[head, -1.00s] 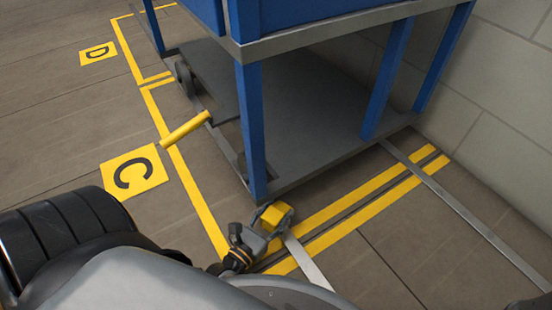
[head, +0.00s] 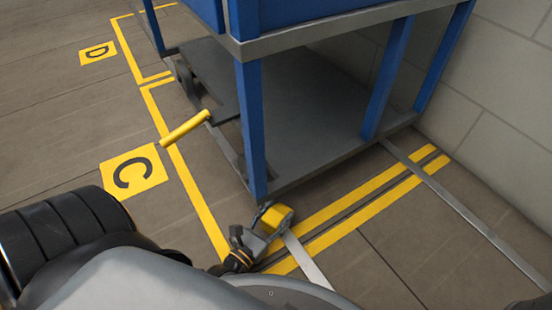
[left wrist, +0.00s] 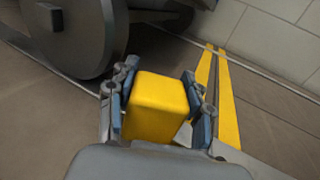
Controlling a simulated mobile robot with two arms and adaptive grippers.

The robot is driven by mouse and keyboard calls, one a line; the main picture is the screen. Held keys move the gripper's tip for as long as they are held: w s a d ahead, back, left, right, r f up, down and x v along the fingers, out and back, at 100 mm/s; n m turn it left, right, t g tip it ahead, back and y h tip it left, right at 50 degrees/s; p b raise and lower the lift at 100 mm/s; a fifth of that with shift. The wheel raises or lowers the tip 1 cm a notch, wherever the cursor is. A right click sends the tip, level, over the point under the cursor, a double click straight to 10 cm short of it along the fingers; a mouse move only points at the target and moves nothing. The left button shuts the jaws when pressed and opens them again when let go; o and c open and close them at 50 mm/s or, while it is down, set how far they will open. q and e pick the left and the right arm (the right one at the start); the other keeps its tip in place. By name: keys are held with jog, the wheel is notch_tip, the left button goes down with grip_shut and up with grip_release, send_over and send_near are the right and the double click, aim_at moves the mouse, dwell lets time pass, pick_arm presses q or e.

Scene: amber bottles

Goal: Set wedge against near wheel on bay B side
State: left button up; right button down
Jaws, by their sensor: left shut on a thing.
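My left gripper (head: 258,232) is shut on a yellow wedge (head: 276,216), low by the near corner of the blue cart (head: 254,130). In the left wrist view the wedge (left wrist: 160,104) sits between the two fingers of the gripper (left wrist: 158,112). A grey wheel (left wrist: 75,38) stands beyond it at upper left, with a visible gap between wheel and wedge. In the head view this near wheel is hidden under the cart. Whether the wedge touches the rail or floor cannot be told. My right gripper is not in view.
The cart's grey lower deck (head: 310,130) and a yellow handle (head: 186,127) are close by. A metal rail (head: 455,205) crosses the floor. Yellow double lines (head: 350,215) mark the bay edge. Floor signs read C (head: 133,174) and D (head: 98,52). A block wall (head: 500,80) stands at right.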

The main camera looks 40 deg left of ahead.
pick_arm(q)
jog(key=o, duration=1.4)
jog(key=shift+o, duration=0.6)
jog(key=shift+f, duration=0.1)
